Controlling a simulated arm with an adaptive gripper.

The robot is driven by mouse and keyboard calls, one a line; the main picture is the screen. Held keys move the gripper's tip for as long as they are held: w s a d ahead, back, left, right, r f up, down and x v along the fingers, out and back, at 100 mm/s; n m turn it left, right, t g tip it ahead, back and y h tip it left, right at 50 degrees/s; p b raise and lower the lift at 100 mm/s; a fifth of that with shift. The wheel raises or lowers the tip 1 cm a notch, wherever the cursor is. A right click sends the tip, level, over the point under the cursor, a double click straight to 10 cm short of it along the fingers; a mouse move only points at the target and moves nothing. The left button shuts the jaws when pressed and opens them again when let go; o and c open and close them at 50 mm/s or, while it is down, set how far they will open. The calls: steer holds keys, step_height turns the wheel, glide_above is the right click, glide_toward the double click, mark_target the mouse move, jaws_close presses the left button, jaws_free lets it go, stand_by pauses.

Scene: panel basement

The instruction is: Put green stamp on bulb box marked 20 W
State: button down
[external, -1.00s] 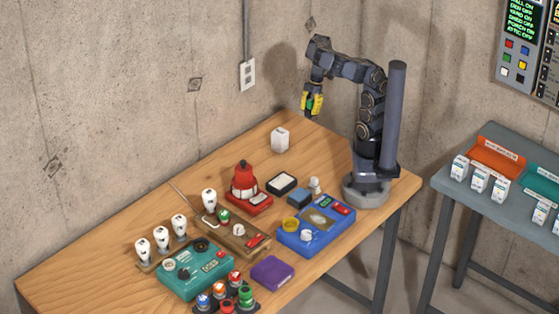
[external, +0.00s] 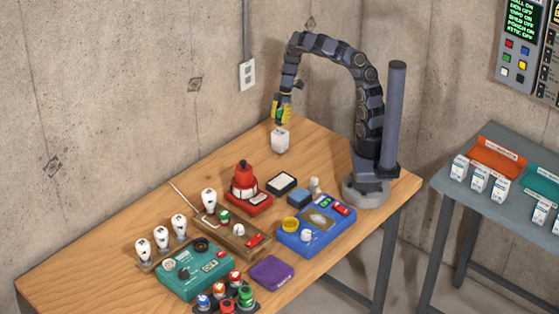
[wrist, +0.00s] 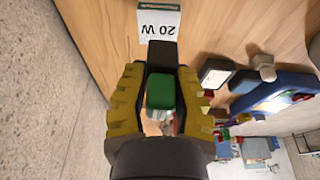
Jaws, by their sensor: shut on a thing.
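The white bulb box (external: 280,142) stands on the wooden table near its back edge. In the wrist view the box (wrist: 158,24) shows the marking 20 W upside down and a dark green band at its far edge. My gripper (external: 281,117) points down right above the box. In the wrist view its yellow fingers (wrist: 160,103) are shut on the green stamp (wrist: 160,92). A black block beyond the green part reaches up to the near edge of the box in the picture; I cannot tell whether they touch.
An ink pad (external: 281,183), a red device (external: 246,190) and a blue box (external: 317,229) stand nearer the front. Several bulbs and a teal box (external: 195,272) are at the left. The table around the white box is clear. The concrete wall is close behind.

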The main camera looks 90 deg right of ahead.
mark_target(279, 125)
steer(key=shift+w+d+f, duration=0.15)
steer(key=shift+w+f, duration=0.05)
steer(key=shift+f, duration=1.55)
steer(key=shift+f, duration=0.2)
steer(key=c, duration=1)
jaws_free()
steer(key=shift+o, duration=0.2)
steer(key=shift+r, duration=0.15)
steer(key=v, duration=1.2)
